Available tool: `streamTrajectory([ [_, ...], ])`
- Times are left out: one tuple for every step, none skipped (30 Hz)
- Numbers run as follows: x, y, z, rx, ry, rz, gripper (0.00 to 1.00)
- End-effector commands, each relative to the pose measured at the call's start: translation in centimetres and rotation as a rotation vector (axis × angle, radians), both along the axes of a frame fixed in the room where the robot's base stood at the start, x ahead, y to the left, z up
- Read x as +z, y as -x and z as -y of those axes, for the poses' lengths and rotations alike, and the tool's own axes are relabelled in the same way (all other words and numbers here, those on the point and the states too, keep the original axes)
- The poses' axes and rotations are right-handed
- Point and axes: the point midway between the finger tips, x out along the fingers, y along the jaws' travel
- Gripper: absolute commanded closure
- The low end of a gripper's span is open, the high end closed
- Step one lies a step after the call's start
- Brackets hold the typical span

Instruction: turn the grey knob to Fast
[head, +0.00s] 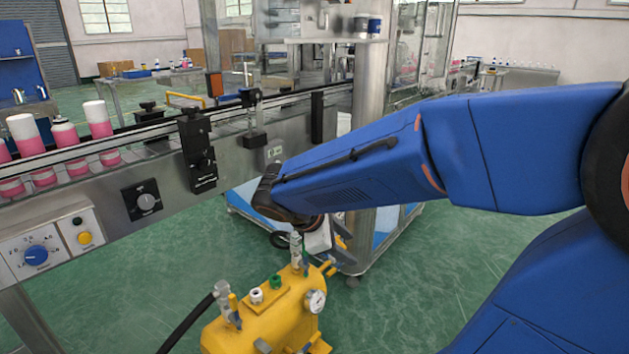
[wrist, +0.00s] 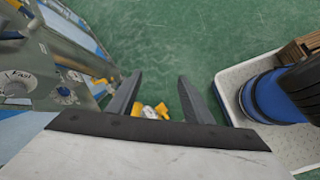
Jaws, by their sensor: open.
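The grey knob (head: 146,202) sits on a small black plate on the conveyor's steel side panel, at the left in the head view. Its pointer setting is too small to read there. In the wrist view a grey knob (wrist: 15,89) shows at the left edge with lettering beside it that looks like "Fast". My gripper (wrist: 159,78) is open and empty, its two dark fingers apart over the green floor. It is well away from the knob, to its right in the head view, where my arm mostly hides it.
A blue dial (head: 36,255) and a yellow button (head: 84,238) are on panels left of the knob. A black box (head: 198,150) juts from the conveyor to its right. A yellow tank (head: 262,318) with valves and a gauge stands below. Pink bottles (head: 65,133) line the conveyor.

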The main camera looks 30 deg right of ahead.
Motion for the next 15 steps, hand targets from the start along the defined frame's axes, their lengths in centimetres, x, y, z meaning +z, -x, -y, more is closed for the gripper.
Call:
streamTrajectory([
  [0.1,-1.4,0.1,0.052,0.057,-0.053,0.54],
  [0.2,-2.2,0.3,0.086,0.094,-0.084,0.54],
  [0.5,-3.2,0.4,0.127,0.143,-0.126,0.54],
  [0.7,-4.1,0.4,0.16,0.179,-0.157,0.54],
  [0.9,-5.0,0.4,0.189,0.216,-0.188,0.54],
  [1.1,-6.1,0.4,0.23,0.266,-0.228,0.54],
  [1.3,-7.1,0.3,0.261,0.303,-0.259,0.54],
  [1.4,-8.0,0.2,0.291,0.34,-0.289,0.54],
  [1.7,-9.3,0.0,0.331,0.391,-0.328,0.54],
  [1.8,-10.3,-0.3,0.359,0.43,-0.359,0.54],
  [2.0,-11.2,-0.6,0.388,0.468,-0.389,0.54],
  [2.1,-12.6,-1.0,0.426,0.518,-0.427,0.54],
  [2.3,-13.6,-1.4,0.451,0.557,-0.455,0.54],
  [2.4,-14.5,-1.8,0.478,0.596,-0.483,0.54],
  [2.5,-15.8,-2.5,0.511,0.645,-0.519,0.54],
])
